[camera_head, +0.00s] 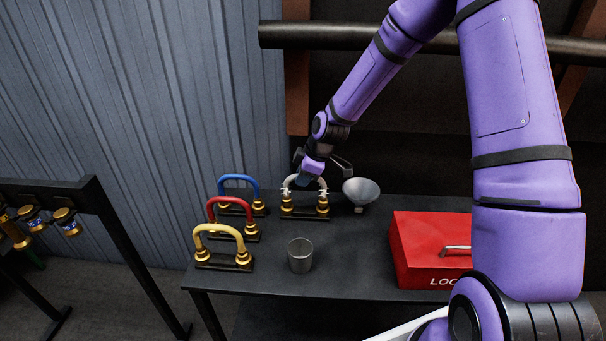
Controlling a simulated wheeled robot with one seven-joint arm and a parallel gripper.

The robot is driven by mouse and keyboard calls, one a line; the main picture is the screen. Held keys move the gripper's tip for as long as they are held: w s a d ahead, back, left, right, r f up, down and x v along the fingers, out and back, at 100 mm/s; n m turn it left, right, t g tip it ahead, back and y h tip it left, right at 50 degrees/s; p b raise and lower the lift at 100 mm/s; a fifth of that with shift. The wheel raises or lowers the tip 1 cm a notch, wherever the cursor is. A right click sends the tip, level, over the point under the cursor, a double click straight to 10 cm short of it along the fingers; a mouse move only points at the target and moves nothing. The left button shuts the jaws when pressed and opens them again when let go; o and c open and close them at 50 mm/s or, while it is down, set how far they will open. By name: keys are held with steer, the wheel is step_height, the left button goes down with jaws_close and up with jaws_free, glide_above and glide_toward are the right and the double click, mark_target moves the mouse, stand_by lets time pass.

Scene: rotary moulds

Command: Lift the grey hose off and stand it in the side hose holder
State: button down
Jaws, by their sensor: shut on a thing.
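The grey hose (322,183) is a small arch at the back of the dark table. Its ends meet a pair of brass fittings on a dark base (304,215); I cannot tell whether they are seated or slightly lifted. My gripper (304,183) reaches down from above and is shut on the top left part of the hose, partly hiding it. Blue (238,182), red (226,204) and yellow (219,230) hoses stand in similar brass fittings to the left. At the far left, a black frame (50,190) carries several brass fittings (65,219).
A grey funnel (361,191) stands close to the right of the grey hose. A grey cup (300,256) stands near the table's front edge. A red box (428,245) with a handle is at the right. The table's middle (345,240) is clear. A dark pipe (320,36) runs across above.

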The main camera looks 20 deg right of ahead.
steer(key=shift+f, duration=0.55)
steer(key=c, duration=1)
jaws_free()
steer(key=v, duration=1)
steer(key=shift+s+d+r, duration=0.1)
steer(key=shift+r, duration=0.25)
steer(key=shift+r, duration=0.1)
